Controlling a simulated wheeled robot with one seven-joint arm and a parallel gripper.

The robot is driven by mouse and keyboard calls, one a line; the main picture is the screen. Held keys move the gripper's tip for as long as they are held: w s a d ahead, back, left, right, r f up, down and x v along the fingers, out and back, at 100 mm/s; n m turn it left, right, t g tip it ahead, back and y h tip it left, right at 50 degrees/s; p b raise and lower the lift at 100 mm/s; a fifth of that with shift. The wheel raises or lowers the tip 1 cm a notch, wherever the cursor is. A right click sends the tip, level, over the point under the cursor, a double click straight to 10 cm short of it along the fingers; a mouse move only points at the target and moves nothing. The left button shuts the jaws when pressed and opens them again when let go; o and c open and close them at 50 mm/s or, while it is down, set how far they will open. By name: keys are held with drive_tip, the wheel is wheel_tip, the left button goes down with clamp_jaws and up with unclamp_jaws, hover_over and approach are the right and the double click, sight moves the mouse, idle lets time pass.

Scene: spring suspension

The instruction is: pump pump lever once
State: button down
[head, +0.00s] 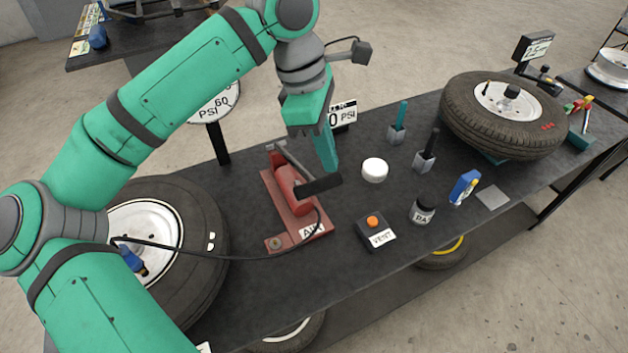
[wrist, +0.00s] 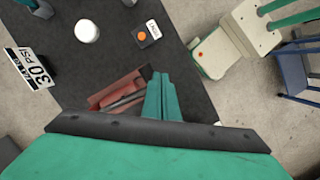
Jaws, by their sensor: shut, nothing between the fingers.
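The red air pump (head: 291,195) lies on the dark table and carries a label reading "AIR". Its lever (head: 320,184) is a grey rod ending in a black grip that slants down toward the front right. My gripper (head: 329,168) points down with its green fingers shut and empty. In the head view its tips overlap the area just behind the black grip; I cannot tell whether they touch it. In the wrist view the fingers (wrist: 162,84) are together, beside the red pump (wrist: 118,93), and the gripper body hides part of it.
A vent box with an orange button (head: 374,235), a white cap (head: 374,170) and a dark jar (head: 422,209) stand to the right. One tyre (head: 505,113) lies at the far right, another (head: 190,240) at the left. A black hose runs from the pump to the left wheel.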

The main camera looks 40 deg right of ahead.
sight(312, 181)
drive_tip(key=w+a, duration=0.1)
drive_tip(key=w+a+r+t+y, duration=0.1)
drive_tip(key=w, duration=0.1)
drive_tip(key=shift+d, duration=0.1)
drive_tip(key=shift+s+d+f, duration=0.1)
drive_tip(key=shift+s+f, duration=0.05)
drive_tip(key=shift+f, duration=1.5)
drive_tip(key=shift+s+d+f, duration=0.1)
drive_tip(key=shift+s+f, duration=0.05)
drive_tip(key=shift+f, duration=1.7)
drive_tip(key=shift+f, duration=2.15)
